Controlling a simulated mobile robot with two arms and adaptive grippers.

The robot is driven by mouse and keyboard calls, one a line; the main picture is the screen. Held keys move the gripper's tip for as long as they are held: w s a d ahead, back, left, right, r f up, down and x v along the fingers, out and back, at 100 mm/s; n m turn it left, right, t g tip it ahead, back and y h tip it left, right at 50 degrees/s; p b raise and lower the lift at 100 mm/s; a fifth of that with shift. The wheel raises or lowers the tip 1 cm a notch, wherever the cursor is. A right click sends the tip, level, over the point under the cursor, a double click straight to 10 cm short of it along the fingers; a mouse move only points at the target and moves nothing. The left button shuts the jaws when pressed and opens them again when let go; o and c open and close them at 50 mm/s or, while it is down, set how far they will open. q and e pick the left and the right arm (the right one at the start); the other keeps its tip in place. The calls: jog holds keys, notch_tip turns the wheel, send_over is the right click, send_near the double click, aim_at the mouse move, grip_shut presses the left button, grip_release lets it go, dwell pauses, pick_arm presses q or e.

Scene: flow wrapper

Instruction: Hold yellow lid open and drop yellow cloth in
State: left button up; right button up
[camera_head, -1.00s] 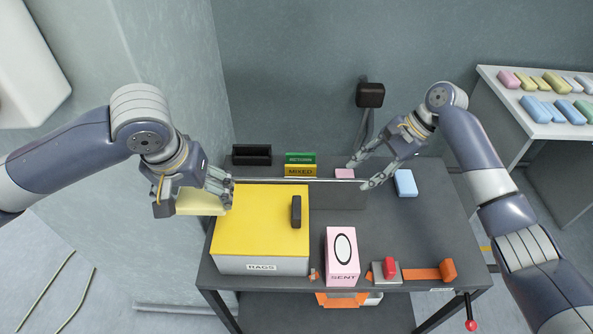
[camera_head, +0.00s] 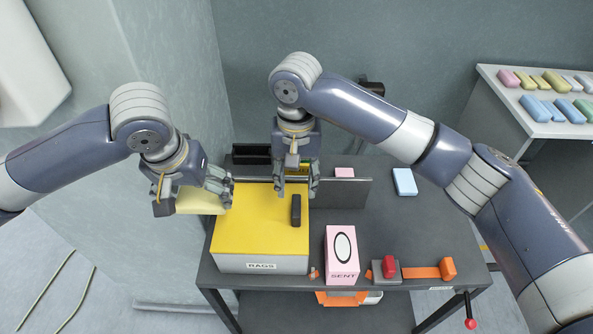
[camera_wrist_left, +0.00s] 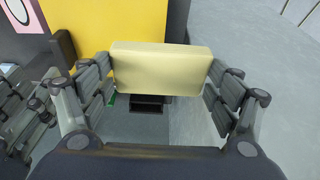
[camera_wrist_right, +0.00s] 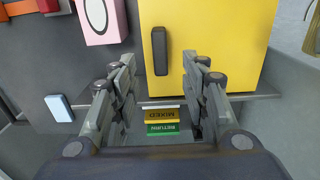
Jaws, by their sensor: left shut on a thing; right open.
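The yellow lid (camera_head: 262,218) lies closed on the white box (camera_head: 262,264) labelled RAGS, with a black handle (camera_head: 296,210) near its right edge. The handle also shows in the right wrist view (camera_wrist_right: 159,51). My left gripper (camera_head: 221,190) is shut on the folded pale yellow cloth (camera_wrist_left: 162,69), left of the box in the head view. My right gripper (camera_head: 297,190) is open and empty, pointing down over the back of the lid near the handle. In its wrist view the handle stands beyond the fingertips and clear of them.
A pink SENT box (camera_head: 341,257) stands right of the RAGS box. A red-knobbed latch (camera_head: 389,268) with an orange strip is at the front right. A thin upright panel (camera_head: 345,192) and a black tray (camera_head: 251,152) are behind. A blue block (camera_head: 404,181) lies at right.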

aim_at(200, 198)
notch_tip(200, 198, down, 9)
jog(key=shift+f, duration=0.15)
dwell(0.4)
grip_shut()
pick_arm(q)
jog(key=shift+a+r+p, duration=0.1)
jog(key=shift+r+p, duration=0.35)
pick_arm(e)
jog(key=shift+d, duration=0.5)
pick_arm(q)
jog(key=shift+r+p, duration=2.35)
jog(key=shift+p, duration=0.05)
jog(key=shift+r+p, duration=1.6)
pick_arm(e)
jog(key=d, duration=1.4)
jog(key=shift+w, duration=0.1)
